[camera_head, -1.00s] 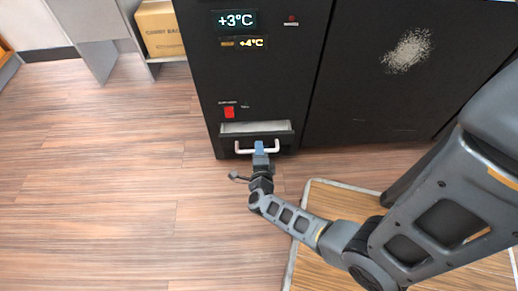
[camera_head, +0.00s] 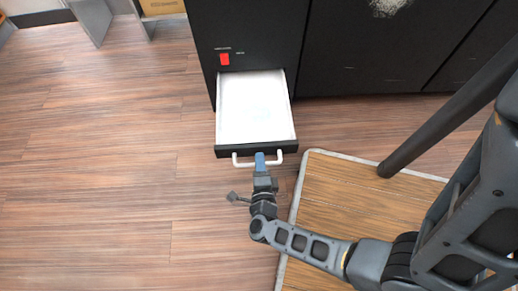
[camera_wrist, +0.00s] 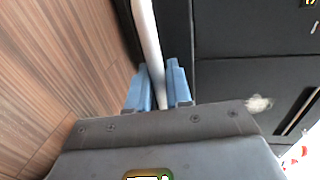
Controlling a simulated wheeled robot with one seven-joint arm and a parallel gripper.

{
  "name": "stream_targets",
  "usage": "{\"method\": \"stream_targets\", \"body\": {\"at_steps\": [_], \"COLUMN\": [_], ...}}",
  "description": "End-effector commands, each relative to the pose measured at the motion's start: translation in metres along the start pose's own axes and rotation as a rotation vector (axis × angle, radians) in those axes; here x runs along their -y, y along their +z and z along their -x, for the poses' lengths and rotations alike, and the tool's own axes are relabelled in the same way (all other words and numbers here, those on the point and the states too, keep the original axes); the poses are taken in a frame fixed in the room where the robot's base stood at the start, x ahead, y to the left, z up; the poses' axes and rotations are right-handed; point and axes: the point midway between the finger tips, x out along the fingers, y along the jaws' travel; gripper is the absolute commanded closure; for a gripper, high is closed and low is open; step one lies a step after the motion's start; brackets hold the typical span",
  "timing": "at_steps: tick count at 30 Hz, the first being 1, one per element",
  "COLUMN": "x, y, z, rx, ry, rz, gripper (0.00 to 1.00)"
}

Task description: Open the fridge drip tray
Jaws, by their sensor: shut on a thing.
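The drip tray (camera_head: 255,108) is a white, shallow drawer with a black front, pulled well out from the bottom of the black fridge (camera_head: 250,30). Its inside shows white and looks empty. A white bar handle (camera_head: 240,162) runs across the tray's front. My gripper (camera_head: 260,160) is at the middle of this handle, its blue fingers shut on it. In the wrist view the handle (camera_wrist: 150,45) passes between the two blue fingers of my gripper (camera_wrist: 158,88).
A red switch (camera_head: 224,59) is on the fridge front above the tray. A wooden platform with a pale edge (camera_head: 325,215) lies at the right of my gripper. The wood floor (camera_head: 110,170) is clear at the left. A cardboard box (camera_head: 162,6) sits at the back left.

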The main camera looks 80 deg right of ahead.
Motion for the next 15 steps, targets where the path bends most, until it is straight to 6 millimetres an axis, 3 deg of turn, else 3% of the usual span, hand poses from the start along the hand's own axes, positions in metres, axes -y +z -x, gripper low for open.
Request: {"method": "stream_targets", "body": {"at_steps": [14, 15], "x": [-0.0021, -0.0021], "y": [0.0004, 0.0004], "z": [0.0057, 0.0056], "rx": [0.002, 0.002], "ry": [0.002, 0.002], "rz": [0.0, 0.0], "gripper": [1.0, 0.77]}}
